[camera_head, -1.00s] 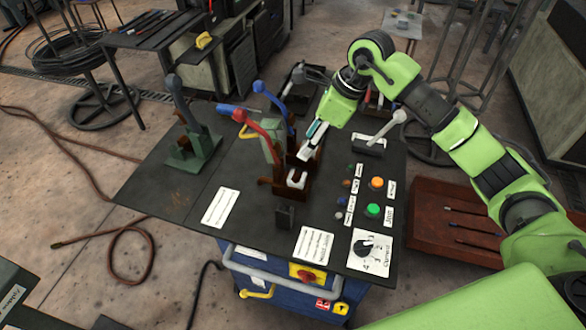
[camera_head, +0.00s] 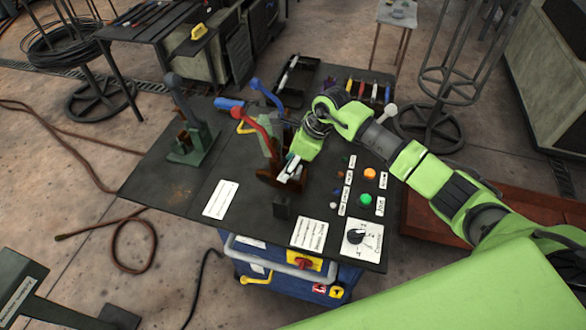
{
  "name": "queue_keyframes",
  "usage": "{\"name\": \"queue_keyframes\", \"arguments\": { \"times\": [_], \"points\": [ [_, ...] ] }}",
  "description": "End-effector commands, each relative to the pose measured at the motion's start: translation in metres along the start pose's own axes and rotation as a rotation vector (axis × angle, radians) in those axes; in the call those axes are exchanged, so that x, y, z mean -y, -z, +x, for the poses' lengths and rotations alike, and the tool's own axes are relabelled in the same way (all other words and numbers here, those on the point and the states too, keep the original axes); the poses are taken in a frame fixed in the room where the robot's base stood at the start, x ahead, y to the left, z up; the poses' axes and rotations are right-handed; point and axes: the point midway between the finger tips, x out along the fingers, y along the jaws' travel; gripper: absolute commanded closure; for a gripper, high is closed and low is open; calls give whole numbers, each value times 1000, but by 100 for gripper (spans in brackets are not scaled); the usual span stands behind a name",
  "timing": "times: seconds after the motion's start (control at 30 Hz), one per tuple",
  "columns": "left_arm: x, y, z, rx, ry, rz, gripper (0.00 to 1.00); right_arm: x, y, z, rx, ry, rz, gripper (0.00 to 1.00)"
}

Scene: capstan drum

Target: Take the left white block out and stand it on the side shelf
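A white block (camera_head: 284,178) shows in the brown holder (camera_head: 268,181) on the dark cart top, right at the tip of my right gripper (camera_head: 291,167). My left gripper is not in view.
A red lever (camera_head: 262,125) and a blue lever (camera_head: 268,94) rise just behind the holder. A small dark block (camera_head: 282,207) stands in front. Buttons and a dial (camera_head: 357,238) lie at the right. The left section is clear in front of the green stand.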

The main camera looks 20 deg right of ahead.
Motion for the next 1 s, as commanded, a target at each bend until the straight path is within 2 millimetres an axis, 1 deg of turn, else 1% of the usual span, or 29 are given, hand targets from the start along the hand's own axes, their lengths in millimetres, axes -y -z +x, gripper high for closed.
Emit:
{"name": "queue_keyframes", "arguments": {
  "times": [0.17, 0.27, 0.3, 0.33, 0.37, 0.77, 0.87, 1.0],
  "points": [
    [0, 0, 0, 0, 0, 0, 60, 0, 0, 0, 0, 0, 0, 56],
    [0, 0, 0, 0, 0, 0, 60, 0, 0, 0, 0, 0, 0, 79],
    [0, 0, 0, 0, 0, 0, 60, 0, 0, 0, 0, 0, 0, 89],
    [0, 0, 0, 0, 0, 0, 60, 0, 0, 0, 0, 0, 0, 97],
    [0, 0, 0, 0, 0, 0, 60, 0, 0, 0, 0, 0, 0, 100],
    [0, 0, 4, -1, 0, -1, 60, 1, -2, -3, 2, 2, -1, 100],
    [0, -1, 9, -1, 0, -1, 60, 2, -5, -9, 4, 4, -3, 100],
    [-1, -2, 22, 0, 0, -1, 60, 2, -11, -24, 5, 7, -4, 100]
  ]
}}
